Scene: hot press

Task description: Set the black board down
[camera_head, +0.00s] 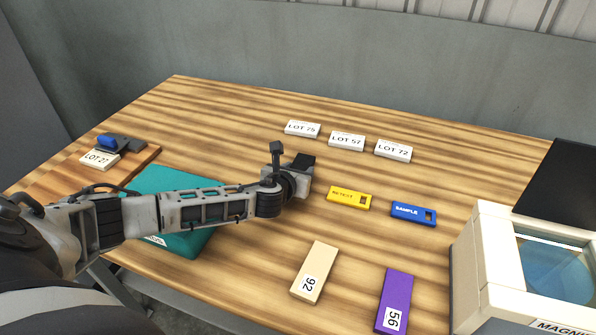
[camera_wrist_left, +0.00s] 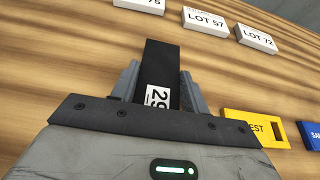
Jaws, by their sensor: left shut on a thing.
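The black board (camera_wrist_left: 161,65) carries a white label that appears to read 29. My left gripper (camera_wrist_left: 160,88) is shut on it, with one grey finger on each side. In the head view the black board (camera_head: 304,160) shows as a small dark end past my left gripper (camera_head: 299,170), near the middle of the wooden table. The label is hidden there. Whether the board touches the table is hard to tell. My right gripper is not in view.
LOT blocks (camera_head: 346,141) lie in a row behind. Yellow (camera_head: 349,198) and blue (camera_head: 413,214) tags lie to the right. A beige board (camera_head: 314,271) and a purple board (camera_head: 394,299) lie in front. A teal mat (camera_head: 168,183) lies under my arm. A magnifier box (camera_head: 482,262) stands right.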

